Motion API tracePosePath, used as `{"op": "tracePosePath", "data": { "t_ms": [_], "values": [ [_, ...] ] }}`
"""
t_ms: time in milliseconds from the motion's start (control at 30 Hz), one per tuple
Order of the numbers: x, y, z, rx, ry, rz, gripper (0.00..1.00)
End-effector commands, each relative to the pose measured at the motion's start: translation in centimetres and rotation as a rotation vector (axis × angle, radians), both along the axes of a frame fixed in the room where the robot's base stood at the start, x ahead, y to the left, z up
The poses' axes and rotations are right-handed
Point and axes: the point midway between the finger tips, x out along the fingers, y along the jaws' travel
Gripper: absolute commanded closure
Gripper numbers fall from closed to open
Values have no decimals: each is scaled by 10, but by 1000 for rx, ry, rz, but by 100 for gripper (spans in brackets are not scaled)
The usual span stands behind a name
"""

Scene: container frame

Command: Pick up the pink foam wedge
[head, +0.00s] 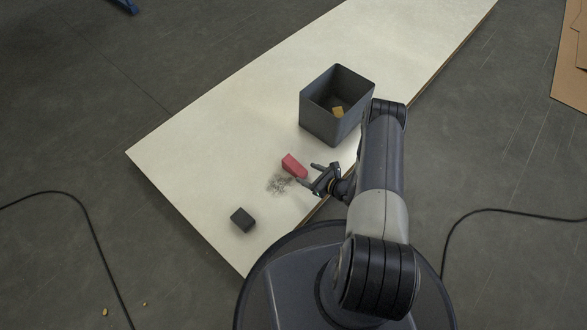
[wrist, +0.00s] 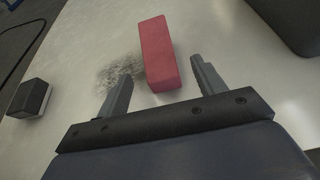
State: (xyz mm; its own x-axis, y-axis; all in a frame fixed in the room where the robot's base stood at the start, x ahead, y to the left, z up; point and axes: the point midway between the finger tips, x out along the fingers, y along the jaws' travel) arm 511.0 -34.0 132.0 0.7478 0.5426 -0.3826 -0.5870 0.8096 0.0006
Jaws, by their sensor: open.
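The pink foam wedge (head: 293,166) lies on the pale board (head: 215,130), left of my gripper in the head view. In the wrist view the pink wedge (wrist: 158,55) lies ahead, its near end close to the gap between the fingertips. My gripper (head: 314,175) is open and empty, just right of the wedge. In the wrist view my gripper (wrist: 160,72) has its fingers spread, with the wedge nearer the right finger. I cannot tell whether the right finger touches it.
A dark grey open bin (head: 318,117) with a small yellow-orange piece (head: 337,112) inside stands behind the wedge. A black block (head: 242,219) lies at the front left; it also shows in the wrist view (wrist: 28,97). A dark speckled patch (head: 279,184) marks the board beside the wedge.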

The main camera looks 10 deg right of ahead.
Motion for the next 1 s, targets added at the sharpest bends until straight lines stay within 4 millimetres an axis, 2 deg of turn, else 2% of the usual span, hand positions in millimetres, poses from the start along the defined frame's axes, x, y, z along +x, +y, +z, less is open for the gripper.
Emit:
{"op": "tracePosePath", "data": {
  "t_ms": [300, 467, 700, 1000],
  "values": [
    [25, 20, -23, -1, -1, 4, 35],
    [36, 28, -26, -1, -2, 2, 35],
    [37, 28, -25, -1, -1, 0, 35],
    [37, 28, -25, -1, -1, 0, 59]
  ]
}}
